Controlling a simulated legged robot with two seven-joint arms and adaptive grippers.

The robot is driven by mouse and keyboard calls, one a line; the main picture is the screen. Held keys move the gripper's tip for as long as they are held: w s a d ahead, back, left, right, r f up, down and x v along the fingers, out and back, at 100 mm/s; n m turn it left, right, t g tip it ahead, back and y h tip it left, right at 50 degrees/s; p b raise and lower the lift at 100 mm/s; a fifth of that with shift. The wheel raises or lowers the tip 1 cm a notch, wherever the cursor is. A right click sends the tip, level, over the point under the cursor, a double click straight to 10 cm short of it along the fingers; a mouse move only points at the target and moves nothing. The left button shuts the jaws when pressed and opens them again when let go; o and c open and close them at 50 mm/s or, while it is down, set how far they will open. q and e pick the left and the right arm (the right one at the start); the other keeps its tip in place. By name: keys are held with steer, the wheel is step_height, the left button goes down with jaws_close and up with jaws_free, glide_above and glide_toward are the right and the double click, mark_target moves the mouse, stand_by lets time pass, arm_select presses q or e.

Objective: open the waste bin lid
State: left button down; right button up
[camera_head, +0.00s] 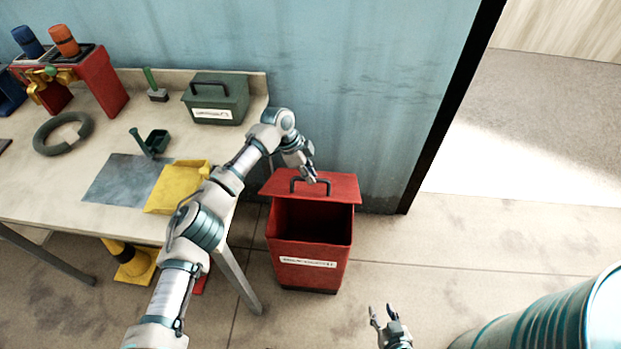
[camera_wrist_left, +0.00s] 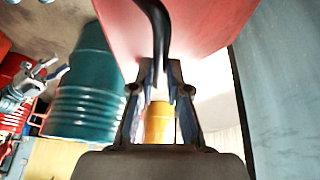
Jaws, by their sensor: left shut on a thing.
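The red waste bin (camera_head: 309,265) stands on the floor to the right of the workbench. Its red lid (camera_head: 342,188) is raised at the back, and the dark inside of the bin shows. A black handle (camera_head: 297,183) sits on the lid. My left gripper (camera_head: 312,178) is at the lid handle. In the left wrist view the black handle (camera_wrist_left: 157,40) runs down between the fingers, which are shut on it, beside the red lid (camera_wrist_left: 215,25). My right gripper (camera_head: 384,315) is low in the head view, in front of the bin, with its fingers apart and nothing between them.
The workbench (camera_head: 110,220) at left carries a green box (camera_head: 216,98), a yellow tray (camera_head: 172,190) and a black ring (camera_head: 63,133). A teal barrel (camera_head: 545,320) stands at lower right. The blue wall (camera_head: 350,90) is close behind the bin. Floor right of the bin is clear.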

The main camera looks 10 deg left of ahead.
arm_select(q)
steer(key=shift+w+a+f, duration=0.15)
steer(key=shift+a+f, duration=0.25)
steer(key=c, duration=1.3)
jaws_free()
steer(key=shift+o, duration=0.7)
steer(key=shift+w+f, duration=0.3)
steer(key=shift+w, duration=0.1)
steer(key=shift+s+d+r, duration=0.1)
steer(key=shift+s+r, duration=0.15)
steer(key=shift+r, duration=0.2)
steer(key=v, duration=1.1)
steer(key=shift+a+r, duration=0.25)
steer(key=shift+r, duration=0.1)
